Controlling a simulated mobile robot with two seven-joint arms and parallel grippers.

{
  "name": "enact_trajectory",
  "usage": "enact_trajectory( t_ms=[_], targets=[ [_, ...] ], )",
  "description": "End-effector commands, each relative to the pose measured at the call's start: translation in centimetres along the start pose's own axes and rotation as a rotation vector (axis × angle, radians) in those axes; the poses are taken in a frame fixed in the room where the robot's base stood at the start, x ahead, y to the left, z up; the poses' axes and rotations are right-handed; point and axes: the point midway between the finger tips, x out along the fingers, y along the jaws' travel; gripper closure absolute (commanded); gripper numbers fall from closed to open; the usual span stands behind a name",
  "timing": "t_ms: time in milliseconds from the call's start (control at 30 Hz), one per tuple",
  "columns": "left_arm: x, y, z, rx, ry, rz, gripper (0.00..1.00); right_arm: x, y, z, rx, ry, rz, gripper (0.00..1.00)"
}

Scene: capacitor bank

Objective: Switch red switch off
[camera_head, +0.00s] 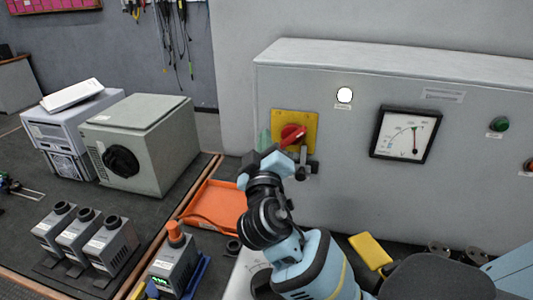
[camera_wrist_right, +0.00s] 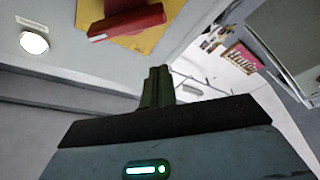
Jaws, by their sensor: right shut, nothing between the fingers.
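The red switch (camera_head: 293,134) is a rotary handle on a yellow plate (camera_head: 281,119) on the front of the grey cabinet. Its handle points up and to the right in the head view. In the right wrist view the red switch (camera_wrist_right: 128,22) and part of the yellow plate (camera_wrist_right: 152,41) show at the top. My right gripper (camera_head: 303,163) is just below the switch, close to the panel. In the wrist view its fingers (camera_wrist_right: 157,87) are together and empty, with a visible gap to the handle. Contact is not seen. My left gripper is out of view.
The grey cabinet (camera_head: 450,190) carries a white lit lamp (camera_head: 344,95), a dial meter (camera_head: 405,134) and a green button (camera_head: 499,125). An orange tray (camera_head: 215,205), a grey box (camera_head: 145,145) and small grey units (camera_head: 110,240) stand to the left. A yellow object (camera_head: 370,250) lies below the cabinet.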

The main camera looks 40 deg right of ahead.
Motion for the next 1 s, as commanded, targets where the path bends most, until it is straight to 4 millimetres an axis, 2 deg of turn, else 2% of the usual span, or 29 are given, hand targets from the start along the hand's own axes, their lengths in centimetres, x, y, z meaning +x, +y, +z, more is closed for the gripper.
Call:
enact_trajectory(
  t_ms=[167, 300, 500, 1000],
  targets=[
    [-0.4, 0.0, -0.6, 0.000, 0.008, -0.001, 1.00, 2.7, 0.2, 0.0, -0.002, 0.000, 0.003, 1.00],
    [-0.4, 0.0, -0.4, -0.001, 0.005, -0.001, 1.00, 1.7, 0.0, 2.1, -0.004, 0.000, -0.001, 1.00],
    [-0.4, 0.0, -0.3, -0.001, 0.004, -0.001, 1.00, 1.1, 0.0, 3.5, -0.002, 0.000, -0.001, 1.00],
    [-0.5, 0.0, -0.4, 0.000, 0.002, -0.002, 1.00, 1.1, -0.1, 3.8, -0.004, 0.000, -0.003, 1.00]
  ],
)
